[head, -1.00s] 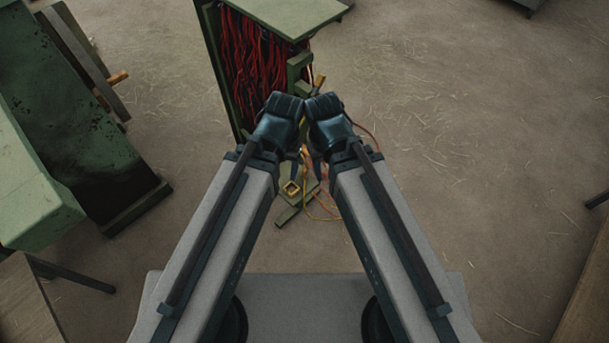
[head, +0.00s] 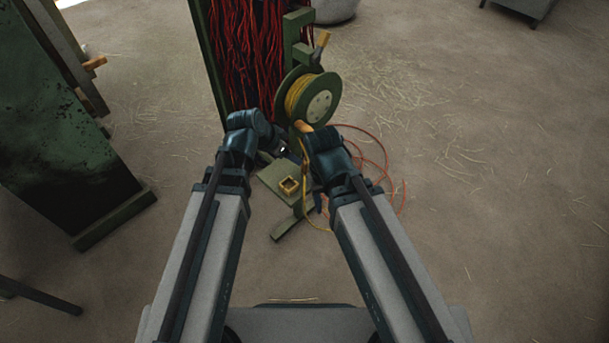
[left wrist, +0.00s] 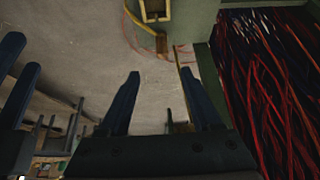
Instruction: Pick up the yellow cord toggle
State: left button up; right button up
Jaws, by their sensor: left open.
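A small brown-orange block (left wrist: 161,43) at the end of a yellow cord shows at the top of the left wrist view and looks like the cord toggle. It hangs beside a yellow square eye (left wrist: 155,10); the eye sits on the green foot in the head view (head: 289,186). I cannot make out the toggle surely in the head view. My left gripper (head: 284,153) is open and empty, left of and above the eye; its two fingers stand apart in the left wrist view (left wrist: 165,95). My right gripper (head: 317,190) is right of the eye, mostly hidden by its own arm.
A green frame holds red cords (head: 250,45) behind my left gripper. A reel with yellow cord (head: 305,98) stands beyond my right gripper. Orange cord loops (head: 385,165) lie on the floor to its right. A green machine (head: 60,150) stands at left. Floor at right is clear.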

aim_at(303, 164)
pick_arm(q)
jog(key=b+x, duration=0.6)
jog(key=x, duration=0.2)
jog(key=shift+a+b, duration=0.1)
jog(key=shift+b, duration=0.3)
jog(key=shift+w+d+f+b, duration=0.15)
jog(key=shift+d+f+b, duration=0.1)
jog(key=shift+f+b, duration=0.05)
jog(key=b+x, duration=0.4)
jog(key=x, duration=0.1)
jog(key=shift+w+a+f+b, duration=0.1)
jog(key=shift+w+a+b, duration=0.1)
jog(key=shift+b, duration=0.1)
grip_shut()
